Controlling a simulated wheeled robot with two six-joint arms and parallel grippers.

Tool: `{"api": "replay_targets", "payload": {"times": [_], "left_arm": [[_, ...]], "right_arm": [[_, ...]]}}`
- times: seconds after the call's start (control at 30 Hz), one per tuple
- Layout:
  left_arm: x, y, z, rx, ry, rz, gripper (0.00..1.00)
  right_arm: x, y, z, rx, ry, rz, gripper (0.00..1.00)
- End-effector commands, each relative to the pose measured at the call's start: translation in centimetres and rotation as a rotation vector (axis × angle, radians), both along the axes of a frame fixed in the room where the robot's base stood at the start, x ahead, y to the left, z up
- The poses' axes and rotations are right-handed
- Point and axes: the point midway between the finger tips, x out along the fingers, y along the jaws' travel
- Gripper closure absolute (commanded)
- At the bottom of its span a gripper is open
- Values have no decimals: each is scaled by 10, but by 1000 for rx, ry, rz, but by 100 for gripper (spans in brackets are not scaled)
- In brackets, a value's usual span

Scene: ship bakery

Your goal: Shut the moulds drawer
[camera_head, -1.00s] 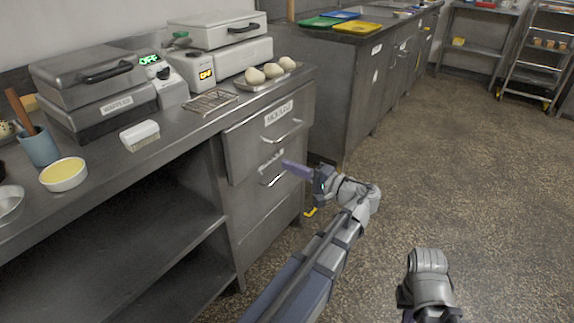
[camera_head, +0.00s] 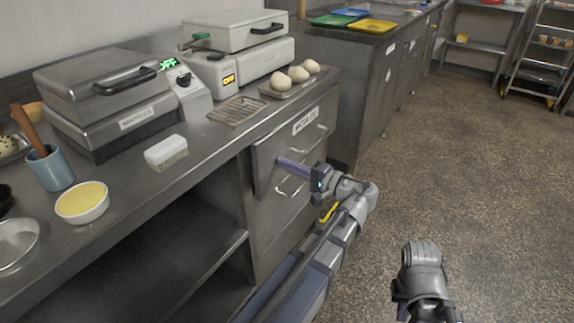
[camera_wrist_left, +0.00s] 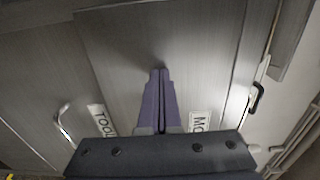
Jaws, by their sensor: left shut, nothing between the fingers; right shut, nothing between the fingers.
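The moulds drawer (camera_head: 268,150) is the top drawer in the grey cabinet under the counter, with a white label and a bar handle. Its front seems to stand a little proud of the cabinet; the exact gap is hard to tell. My left gripper (camera_head: 281,163) is shut and empty, its purple fingers pointing at this front. In the left wrist view the fingertips (camera_wrist_left: 160,70) are at the moulds front (camera_wrist_left: 205,55), left of its label; I cannot tell if they touch. The tools drawer (camera_wrist_left: 45,90) lies beside it there. My right gripper (camera_head: 427,310) is low over the floor, its fingertips not clear.
The counter carries a waffle iron (camera_head: 105,95), a second appliance (camera_head: 240,35), a wire rack (camera_head: 237,110), a tray of pale dough balls (camera_head: 298,75), a white block (camera_head: 166,152) and a yellow-filled bowl (camera_head: 82,203). Open floor (camera_head: 470,180) lies to the right.

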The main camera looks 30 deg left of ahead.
Motion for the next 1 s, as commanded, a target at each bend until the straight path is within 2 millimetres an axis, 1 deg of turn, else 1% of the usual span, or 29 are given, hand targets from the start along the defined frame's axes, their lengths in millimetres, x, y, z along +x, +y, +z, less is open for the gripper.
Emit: {"api": "replay_targets", "payload": {"times": [0.07,0.17,0.4,0.47,0.77,1.0], "left_arm": [[0,0,0,0,0,0,100],[1,7,0,0,0,1,100],[3,44,0,0,0,4,100],[4,49,0,0,0,2,100],[5,50,1,4,0,2,100],[4,47,1,4,0,0,100]], "right_arm": [[0,0,0,0,0,0,100],[0,0,0,0,0,0,100],[0,0,0,0,0,0,100],[0,0,0,0,0,0,100],[0,0,0,0,0,0,100],[0,0,0,0,0,0,100]]}}
